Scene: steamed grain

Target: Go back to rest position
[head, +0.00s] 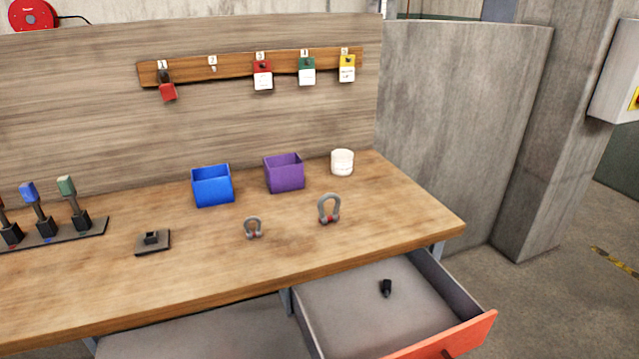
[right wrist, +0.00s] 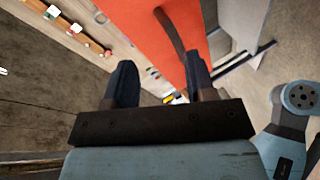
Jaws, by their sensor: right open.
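My right gripper (right wrist: 161,78) is open in the right wrist view, its two dark fingers apart with nothing seen held between them. The orange drawer front (right wrist: 145,25) with its dark handle (right wrist: 172,30) lies beyond the fingertips; I cannot tell the exact gap. In the head view the drawer (head: 340,305) stands pulled open under the bench's right end. Its orange front (head: 462,335) shows at the bottom edge. A small black object (head: 386,288) lies inside it. Neither gripper shows in the head view, and my left gripper is in no frame.
The wooden bench (head: 110,275) carries a blue bin (head: 213,187), a purple bin (head: 284,174), a white cup (head: 342,162), two shackles (head: 329,209) and a small black block (head: 153,242). A tool stand (head: 60,236) is at left. Floor (head: 560,300) right of the bench is clear.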

